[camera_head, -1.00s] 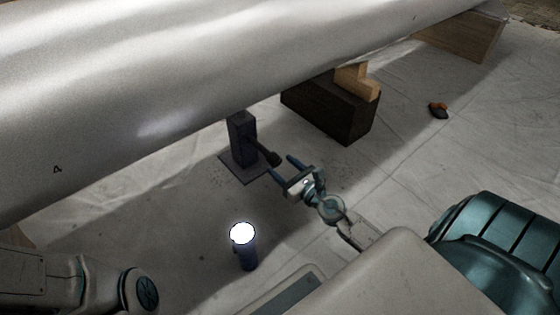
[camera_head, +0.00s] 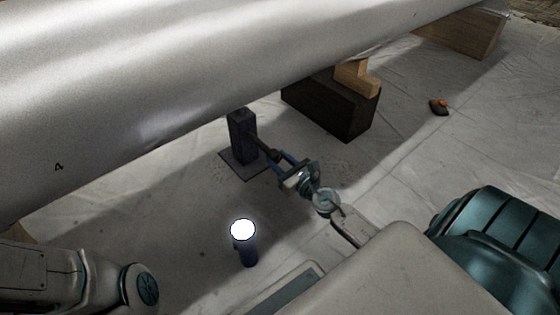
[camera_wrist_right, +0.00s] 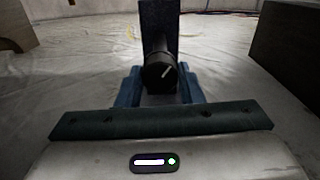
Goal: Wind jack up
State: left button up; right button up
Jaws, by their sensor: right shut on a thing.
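The jack (camera_head: 242,138) is a dark blue-grey post on a flat square plate, standing on the sheet under the big silver cylinder (camera_head: 150,80). A dark crank with a round knob sticks out of its side toward my right gripper. In the right wrist view the knob (camera_wrist_right: 160,73), with a pale line on its face, sits between the two blue fingers, and the jack's post (camera_wrist_right: 158,25) rises behind it. My right gripper (camera_head: 280,162) is shut on the knob. My left arm shows at the lower left, but its gripper is out of view.
A dark block (camera_head: 330,105) with wooden pieces (camera_head: 356,79) on it stands right of the jack. A lit lamp (camera_head: 243,232) stands on the sheet in front. A small orange and black object (camera_head: 438,107) lies at the right. A wooden block (camera_head: 460,36) stands at the far right.

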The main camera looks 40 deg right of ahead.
jog(key=shift+m, duration=0.3)
jog(key=m, duration=0.6)
jog(key=shift+m, duration=0.3)
jog(key=m, duration=0.3)
jog(key=shift+m, duration=0.3)
jog(key=m, duration=0.3)
jog(key=shift+m+b, duration=0.35)
jog(key=shift+m, duration=0.05)
jog(key=m, duration=0.3)
jog(key=shift+d+f, duration=0.1)
jog(key=m, duration=0.4)
jog(key=shift+b, duration=0.4)
jog(key=m+b, duration=0.1)
jog(key=m, duration=0.5)
jog(key=shift+f+m, duration=0.1)
jog(key=shift+m, duration=0.3)
